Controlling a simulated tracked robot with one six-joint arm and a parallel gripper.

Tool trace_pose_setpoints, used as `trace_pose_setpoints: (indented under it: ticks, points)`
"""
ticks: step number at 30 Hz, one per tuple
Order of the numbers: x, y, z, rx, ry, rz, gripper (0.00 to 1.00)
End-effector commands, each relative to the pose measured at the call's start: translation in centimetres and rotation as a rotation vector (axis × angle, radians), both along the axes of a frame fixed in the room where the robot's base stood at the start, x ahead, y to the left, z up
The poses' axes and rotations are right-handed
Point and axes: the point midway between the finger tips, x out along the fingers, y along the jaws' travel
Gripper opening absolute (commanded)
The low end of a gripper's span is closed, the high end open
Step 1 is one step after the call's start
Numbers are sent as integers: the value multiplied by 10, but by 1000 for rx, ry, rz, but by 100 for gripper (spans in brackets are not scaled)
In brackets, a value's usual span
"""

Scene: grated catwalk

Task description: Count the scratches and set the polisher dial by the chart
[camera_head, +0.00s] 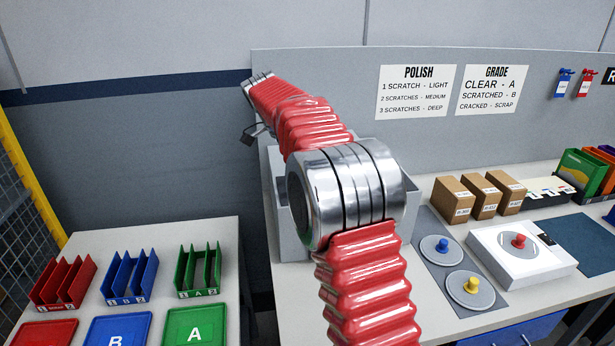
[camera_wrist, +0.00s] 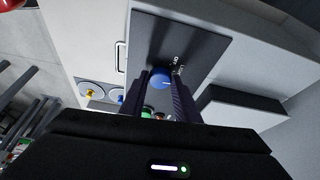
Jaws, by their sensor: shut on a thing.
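In the head view, the POLISH chart (camera_head: 415,90) on the back panel reads 1 scratch light, 2 scratches medium, 3 scratches deep. In the wrist view, a round blue dial knob (camera_wrist: 160,76) sits on a dark plate (camera_wrist: 205,38) with small white lettering beside it, too small to read surely. My gripper (camera_wrist: 161,83) is shut on the blue knob, one dark finger at each side. In the head view my red arm reaches back and left and hides most of a grey box (camera_head: 283,225). I see no scratches that I can count.
A GRADE chart (camera_head: 490,90) hangs beside the POLISH chart. Right of my arm are discs with blue (camera_head: 442,245) and yellow knobs (camera_head: 472,285), a white unit (camera_head: 515,262) with a red-knobbed disc, and brown boxes (camera_head: 480,197). Red, blue and green racks (camera_head: 198,270) stand on the left table.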

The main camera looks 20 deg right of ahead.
Motion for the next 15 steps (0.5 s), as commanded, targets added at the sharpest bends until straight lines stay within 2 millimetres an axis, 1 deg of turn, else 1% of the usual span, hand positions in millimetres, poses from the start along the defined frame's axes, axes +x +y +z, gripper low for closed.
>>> trace_pose_setpoints:
  ticks: [6,15]
  points:
    - [3,0,-1,1,0,-197,6]
    - [5,-1,0,2,-1,-388,6]
